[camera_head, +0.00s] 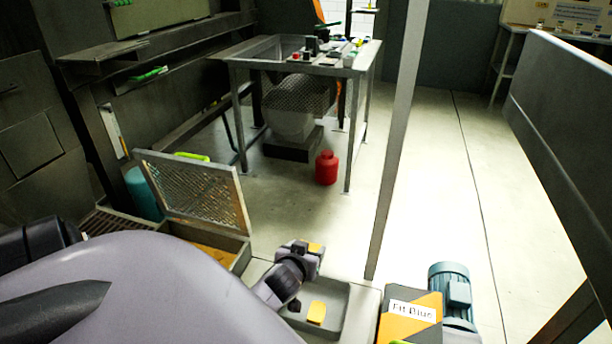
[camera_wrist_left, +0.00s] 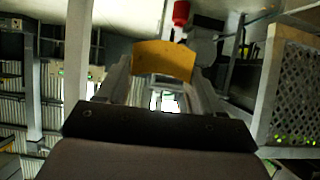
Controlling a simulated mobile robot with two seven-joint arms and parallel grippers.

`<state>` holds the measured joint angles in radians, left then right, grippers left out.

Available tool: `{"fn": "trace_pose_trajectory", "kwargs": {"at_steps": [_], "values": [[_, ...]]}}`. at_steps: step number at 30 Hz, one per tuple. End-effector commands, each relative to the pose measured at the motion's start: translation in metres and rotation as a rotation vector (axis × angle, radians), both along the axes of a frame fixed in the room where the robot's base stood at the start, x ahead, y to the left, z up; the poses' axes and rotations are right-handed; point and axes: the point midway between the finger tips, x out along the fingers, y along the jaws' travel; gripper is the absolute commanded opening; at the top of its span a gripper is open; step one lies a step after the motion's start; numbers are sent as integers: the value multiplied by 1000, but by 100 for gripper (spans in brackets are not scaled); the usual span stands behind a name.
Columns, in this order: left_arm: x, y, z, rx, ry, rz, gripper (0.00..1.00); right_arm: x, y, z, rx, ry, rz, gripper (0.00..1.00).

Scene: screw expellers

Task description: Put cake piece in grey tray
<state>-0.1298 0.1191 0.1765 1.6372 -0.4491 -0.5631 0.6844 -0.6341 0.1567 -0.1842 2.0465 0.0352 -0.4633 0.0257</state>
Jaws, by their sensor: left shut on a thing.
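My left gripper (camera_head: 308,255) is shut on a yellow-orange cake piece (camera_head: 314,247), which it holds above the far side of the grey tray. In the left wrist view the cake piece (camera_wrist_left: 163,60) shows as a flat slab between the fingers of my left gripper (camera_wrist_left: 165,72). The grey tray (camera_head: 356,308) is a shallow open container at the bottom centre of the head view. Another yellow piece (camera_head: 316,312) lies in it. The gripper and wrist hide part of the tray's far left side. My right gripper is not in view.
A box with a raised mesh lid (camera_head: 195,185) stands left of the tray, with orange-yellow material inside. An orange and black box (camera_head: 410,315) and a blue motor (camera_head: 452,290) are to the right. A grey post (camera_head: 398,140) rises behind the tray.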

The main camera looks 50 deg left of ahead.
Motion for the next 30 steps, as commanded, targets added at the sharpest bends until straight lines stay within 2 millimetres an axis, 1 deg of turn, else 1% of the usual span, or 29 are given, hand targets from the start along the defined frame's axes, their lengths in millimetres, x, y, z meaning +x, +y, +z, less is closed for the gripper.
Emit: {"fn": "trace_pose_trajectory", "kwargs": {"at_steps": [1,3,4,6,9,12,15,19,22,24,27,30], "values": [[0,-1,-20,-2,3,0,36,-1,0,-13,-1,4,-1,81],[0,-1,-41,-2,3,0,36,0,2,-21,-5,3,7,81],[0,-1,-49,-2,3,0,36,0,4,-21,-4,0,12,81],[0,0,-68,-2,3,0,36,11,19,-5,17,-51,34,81],[0,0,-96,-1,3,0,36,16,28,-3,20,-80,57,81],[0,-1,-116,-2,0,0,36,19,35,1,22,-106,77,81],[0,-1,-129,-2,-1,-1,36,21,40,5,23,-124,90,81],[0,0,-136,0,0,-1,36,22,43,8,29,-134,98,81],[0,0,-145,-1,-1,0,36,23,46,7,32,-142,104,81],[0,-1,-157,-1,1,-1,36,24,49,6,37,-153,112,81],[0,0,-170,0,0,0,36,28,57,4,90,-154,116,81],[1,-1,-177,-2,-1,-1,36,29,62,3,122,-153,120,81]]}}
